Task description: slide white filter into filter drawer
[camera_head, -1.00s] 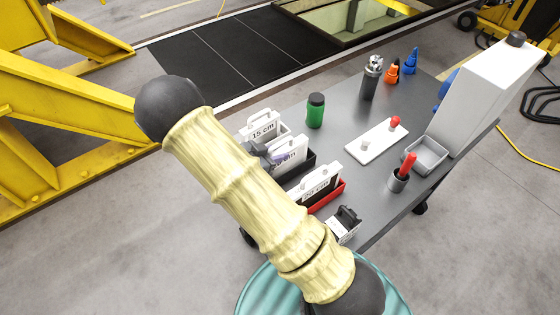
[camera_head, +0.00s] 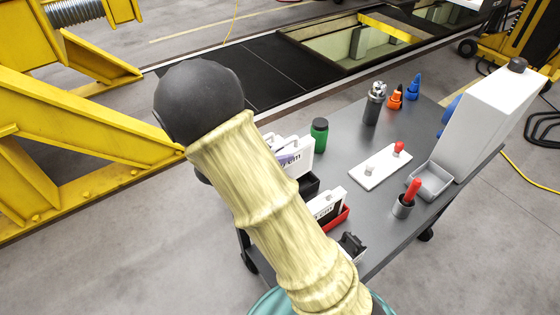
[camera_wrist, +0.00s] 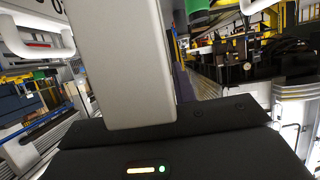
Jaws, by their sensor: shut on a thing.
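My gripper (camera_wrist: 145,120) shows in the wrist view as a dark body with a wide pale grey upright piece. It is shut, but what it holds is hidden from me. In the head view the gripper is behind my arm. I cannot make out for certain which thing is the white filter or the filter drawer. A white card with a handle (camera_head: 292,158), marked in cm, stands just right of my arm, above a black bin (camera_head: 309,185). Another white card (camera_head: 325,204) stands at a red bin (camera_head: 341,218). A grey open tray (camera_head: 432,184) sits beside a white housing (camera_head: 482,108).
The grey cart top (camera_head: 350,143) also carries a green jar (camera_head: 319,134), a white plate with a red knob (camera_head: 380,166), a cup with a red handle (camera_head: 404,207), a dark cylinder (camera_head: 373,105) and orange and blue bottles. Yellow frames stand at the left.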

